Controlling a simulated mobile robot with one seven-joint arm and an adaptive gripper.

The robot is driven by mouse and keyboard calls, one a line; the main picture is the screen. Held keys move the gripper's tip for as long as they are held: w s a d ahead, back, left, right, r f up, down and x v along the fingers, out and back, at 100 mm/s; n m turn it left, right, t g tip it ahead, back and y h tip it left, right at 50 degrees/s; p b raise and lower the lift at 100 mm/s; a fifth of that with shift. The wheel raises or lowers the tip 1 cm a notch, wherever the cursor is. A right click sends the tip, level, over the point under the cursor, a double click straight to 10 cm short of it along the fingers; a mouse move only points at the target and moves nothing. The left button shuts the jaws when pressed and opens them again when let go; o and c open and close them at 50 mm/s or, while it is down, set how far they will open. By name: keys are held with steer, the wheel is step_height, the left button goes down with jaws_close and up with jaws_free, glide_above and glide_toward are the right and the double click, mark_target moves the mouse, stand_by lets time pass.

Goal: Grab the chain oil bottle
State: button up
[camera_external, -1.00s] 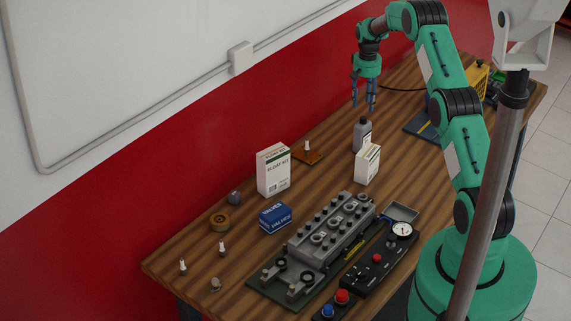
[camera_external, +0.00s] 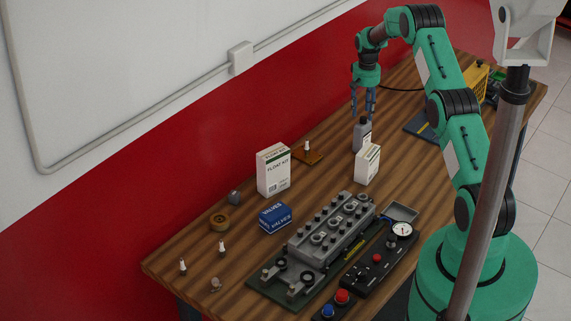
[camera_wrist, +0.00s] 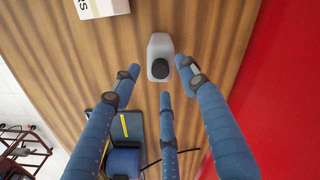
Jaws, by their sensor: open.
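The chain oil bottle appears to be the grey bottle (camera_external: 362,135) with a dark cap, standing upright on the wooden table. In the wrist view the bottle (camera_wrist: 160,57) is seen from above, just beyond my fingertips. My gripper (camera_external: 363,106) has blue fingers pointing down, right above the bottle. In the wrist view my gripper (camera_wrist: 160,85) shows its fingers spread apart with nothing between them. The bottle's label is too small to read.
A small white box (camera_external: 367,165) stands close in front of the bottle. A float kit box (camera_external: 273,170), a blue valves box (camera_external: 275,217) and an engine head (camera_external: 330,232) are nearer. A red wall (camera_external: 200,150) runs along the table's back edge.

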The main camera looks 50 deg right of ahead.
mark_target(362, 119)
steer(key=shift+f+p, duration=0.3)
steer(key=shift+f, duration=1.25)
jaws_close()
